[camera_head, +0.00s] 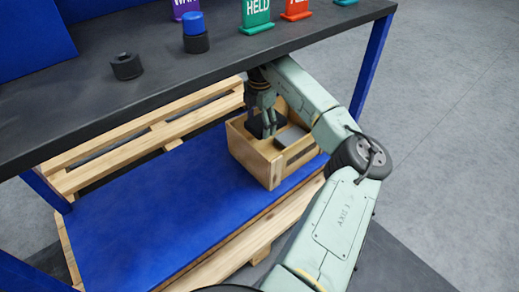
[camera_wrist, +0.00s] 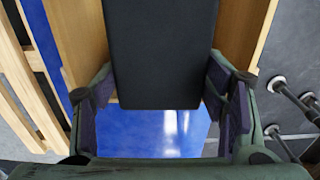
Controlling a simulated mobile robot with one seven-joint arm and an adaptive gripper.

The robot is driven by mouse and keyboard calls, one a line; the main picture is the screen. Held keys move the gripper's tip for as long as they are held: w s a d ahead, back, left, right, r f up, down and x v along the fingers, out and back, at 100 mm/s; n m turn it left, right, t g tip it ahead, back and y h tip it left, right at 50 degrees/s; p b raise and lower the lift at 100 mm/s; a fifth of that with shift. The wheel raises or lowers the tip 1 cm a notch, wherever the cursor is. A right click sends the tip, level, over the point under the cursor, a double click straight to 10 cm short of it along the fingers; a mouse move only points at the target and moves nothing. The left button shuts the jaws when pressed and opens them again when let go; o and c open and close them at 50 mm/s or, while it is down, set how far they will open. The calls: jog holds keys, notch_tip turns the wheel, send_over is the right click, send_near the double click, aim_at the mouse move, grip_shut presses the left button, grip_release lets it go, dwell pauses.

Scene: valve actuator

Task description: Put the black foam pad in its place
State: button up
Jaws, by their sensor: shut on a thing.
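The black foam pad (camera_wrist: 163,50) is a flat dark rectangle in the wrist view, between my gripper's two fingers (camera_wrist: 163,100). The fingers are shut on its sides. In the head view my gripper (camera_head: 266,112) points down into an open wooden box (camera_head: 262,168). A dark piece (camera_head: 256,128) shows at the fingertips there, inside the box, and seems to be the pad. In the wrist view, wooden walls (camera_wrist: 82,40) stand on both sides of the pad. Whether the pad touches the box floor cannot be told.
A grey block (camera_head: 291,137) sits in the box's right part. The box stands on a blue mat (camera_head: 150,210) on a wooden pallet, under the edge of a dark workbench (camera_head: 100,100). On the bench are a blue-capped cylinder (camera_head: 195,35), a black ring (camera_head: 126,66) and several coloured signs.

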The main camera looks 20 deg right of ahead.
notch_tip(320, 180, down, 12)
jog(key=shift+f+b, duration=0.1)
jog(key=shift+b, duration=0.55)
jog(key=shift+f, duration=0.45)
jog(key=shift+f, duration=0.1)
jog(key=o, duration=1.1)
notch_tip(320, 180, up, 13)
jog(key=shift+r+p, duration=0.15)
jog(key=shift+p, duration=0.5)
